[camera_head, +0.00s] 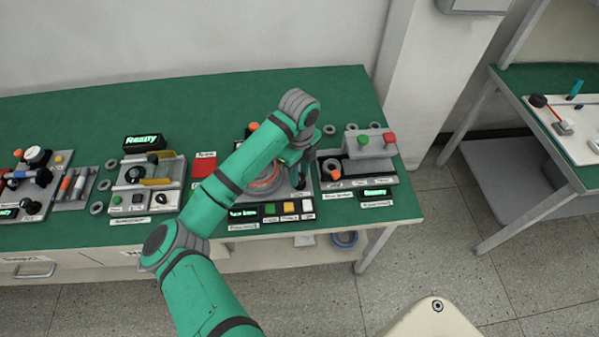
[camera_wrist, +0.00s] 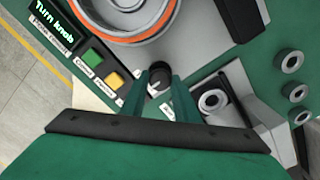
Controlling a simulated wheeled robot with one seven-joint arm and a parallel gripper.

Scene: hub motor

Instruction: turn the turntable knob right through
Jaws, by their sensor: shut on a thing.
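The turntable (camera_head: 266,184) is a grey unit with an orange-ringed round plate, on the green bench and partly covered by my arm in the head view. The plate (camera_wrist: 118,38) fills the top of the wrist view. The small black turntable knob (camera_wrist: 159,75) with a white mark sits at the plate's lower right. My gripper (camera_wrist: 159,88) is shut on the knob, one finger on each side. In the head view the knob is hard to make out behind my wrist. A display (camera_wrist: 53,20) reads "Turn knob" in green.
Green (camera_head: 270,209), yellow (camera_head: 289,207) and white (camera_head: 307,205) buttons line the turntable's front. A grey station (camera_head: 357,168) with green and red buttons stands close on the right. Several grey rings (camera_wrist: 292,62) lie beside it. A red plate (camera_head: 203,165) lies to the left.

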